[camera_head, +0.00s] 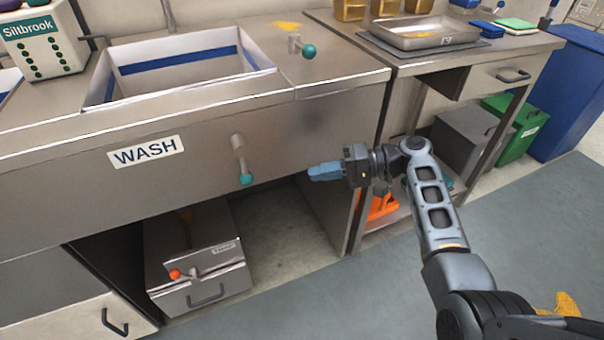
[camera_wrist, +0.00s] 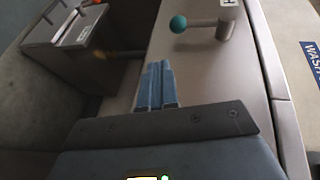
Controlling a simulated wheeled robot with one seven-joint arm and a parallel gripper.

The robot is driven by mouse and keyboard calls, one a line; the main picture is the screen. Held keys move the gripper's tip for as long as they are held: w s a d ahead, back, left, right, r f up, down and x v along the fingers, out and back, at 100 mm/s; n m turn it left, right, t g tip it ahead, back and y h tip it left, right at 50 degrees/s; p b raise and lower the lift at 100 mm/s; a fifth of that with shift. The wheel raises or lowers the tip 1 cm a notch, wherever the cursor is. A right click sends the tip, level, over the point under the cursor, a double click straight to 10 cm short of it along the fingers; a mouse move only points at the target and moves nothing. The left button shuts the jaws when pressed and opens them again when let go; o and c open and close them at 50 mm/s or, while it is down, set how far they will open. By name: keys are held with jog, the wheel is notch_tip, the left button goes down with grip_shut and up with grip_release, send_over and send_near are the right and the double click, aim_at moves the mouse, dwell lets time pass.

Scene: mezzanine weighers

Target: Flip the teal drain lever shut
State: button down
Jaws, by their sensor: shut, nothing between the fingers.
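The teal drain lever (camera_head: 241,159) is on the sink's steel front panel, right of the WASH label. Its grey arm hangs down from the pivot and ends in a teal ball knob. The wrist view shows the lever's teal knob (camera_wrist: 178,24) and grey arm beyond the fingertips. My gripper (camera_head: 312,173) is shut and empty, with blue fingers pointing left, to the right of the lever and apart from it. In the wrist view the shut fingers (camera_wrist: 157,68) lie side by side near the panel.
A second teal-knobbed handle (camera_head: 306,49) stands on the counter beside the basin (camera_head: 185,62). A grey box with an orange-knobbed valve (camera_head: 201,266) sits under the sink. The side table (camera_head: 440,62) stands to the right. The space in front of the panel between gripper and lever looks clear.

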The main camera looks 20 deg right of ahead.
jog(key=shift+v, duration=0.95)
jog(key=s+a+f+m+t+h+p, duration=0.1)
jog(key=s+a+f+m+h+p, duration=0.2)
jog(key=s+f, duration=0.55)
jog(key=s+f+t+h+p, duration=0.1)
jog(key=s+f+h, duration=0.25)
jog(key=s, duration=0.55)
jog(key=s+f+t+h+p, duration=0.1)
jog(key=s+f+h, duration=0.3)
jog(key=s, duration=0.6)
jog(key=s+r+n+t+h+p, duration=0.2)
jog(key=s+r+n+t+h, duration=0.15)
jog(key=s+r, duration=0.95)
jog(key=s+a+r+n+t+p, duration=0.1)
jog(key=s+r, duration=0.1)
jog(key=r, duration=0.7)
jog(key=s+r+n+t, duration=0.1)
jog(key=s+r+n, duration=0.1)
jog(key=r, duration=0.8)
jog(key=shift+s+a+r+t+p, duration=0.35)
jog(key=shift+s+a, duration=0.05)
jog(key=shift+s, duration=0.2)
